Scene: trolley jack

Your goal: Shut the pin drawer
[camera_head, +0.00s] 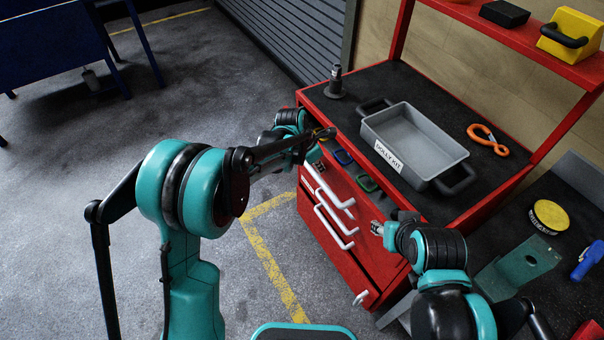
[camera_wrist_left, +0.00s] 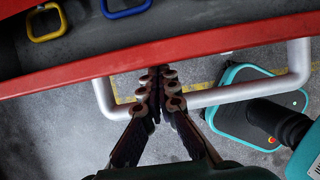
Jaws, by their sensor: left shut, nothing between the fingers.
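The pin drawer (camera_head: 352,180) is the top drawer of the red cabinet and stands open. Pins with coloured loop handles lie in it, among them a blue one (camera_head: 342,156) and a green one (camera_head: 367,183). In the left wrist view, the drawer's red front edge (camera_wrist_left: 230,42) crosses the top, with its pale bar handle (camera_wrist_left: 240,96) below. My left gripper (camera_wrist_left: 161,85) is shut and empty, its fingers overlapping the handle just outside the drawer front; contact is unclear. My right gripper (camera_head: 377,228) is near the cabinet's front; its jaws are too small to judge.
Lower drawers have white handles (camera_head: 334,226). A bench at right holds a yellow round item (camera_head: 550,216).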

